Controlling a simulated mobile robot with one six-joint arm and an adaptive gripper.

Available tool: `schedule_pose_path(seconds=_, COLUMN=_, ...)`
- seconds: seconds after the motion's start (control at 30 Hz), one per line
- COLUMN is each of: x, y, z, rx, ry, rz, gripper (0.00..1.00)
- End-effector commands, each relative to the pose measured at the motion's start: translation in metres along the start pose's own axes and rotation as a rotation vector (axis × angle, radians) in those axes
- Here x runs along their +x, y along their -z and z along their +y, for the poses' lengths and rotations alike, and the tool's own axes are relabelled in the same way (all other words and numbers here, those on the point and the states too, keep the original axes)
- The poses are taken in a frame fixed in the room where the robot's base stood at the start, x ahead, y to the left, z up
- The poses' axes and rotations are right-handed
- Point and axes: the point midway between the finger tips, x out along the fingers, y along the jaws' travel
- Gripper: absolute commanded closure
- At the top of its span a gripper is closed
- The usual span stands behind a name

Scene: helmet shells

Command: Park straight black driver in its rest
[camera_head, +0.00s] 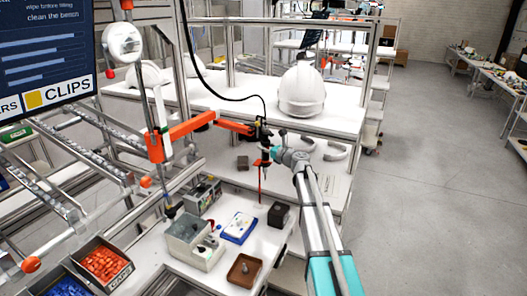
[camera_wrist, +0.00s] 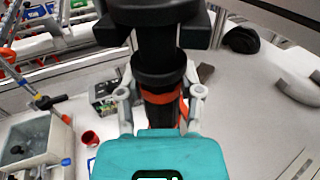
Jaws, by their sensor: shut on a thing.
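The straight black driver (camera_head: 263,133) hangs upright at the end of an orange jointed arm (camera_head: 192,128), above the white bench. A thin red part points down below it. My gripper (camera_head: 272,153) reaches it from the right. In the wrist view my gripper (camera_wrist: 160,104) has its two grey fingers on either side of the driver (camera_wrist: 158,78), shut on its body near an orange-red ring. The teal gripper body hides the driver's lower end there. I cannot tell which fixture is the driver's rest.
On the white bench (camera_head: 232,186) stand a grey bin (camera_head: 181,252), a blue-and-white tray (camera_head: 239,227), a brown tray (camera_head: 233,270) and a black block (camera_head: 278,214). A white helmet shell (camera_head: 302,91) sits on the shelf behind. A black cable loops above the driver. The floor at right is clear.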

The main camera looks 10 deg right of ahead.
Motion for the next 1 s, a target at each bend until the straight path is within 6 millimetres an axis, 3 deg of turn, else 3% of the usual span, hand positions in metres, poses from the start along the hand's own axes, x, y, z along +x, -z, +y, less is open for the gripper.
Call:
schedule_pose_path(seconds=0.4, x=0.026, y=0.0, z=-0.015, rx=0.0, ry=0.0, rz=0.0, gripper=1.0)
schedule_pose_path(seconds=0.87, x=0.027, y=0.0, z=-0.015, rx=0.0, ry=0.0, rz=0.0, gripper=1.0)
schedule_pose_path(seconds=0.9, x=0.027, y=0.0, z=-0.016, rx=0.0, ry=0.0, rz=0.0, gripper=0.49)
schedule_pose_path(seconds=1.0, x=0.027, y=0.0, z=-0.016, rx=0.0, ry=0.0, rz=0.0, gripper=0.3)
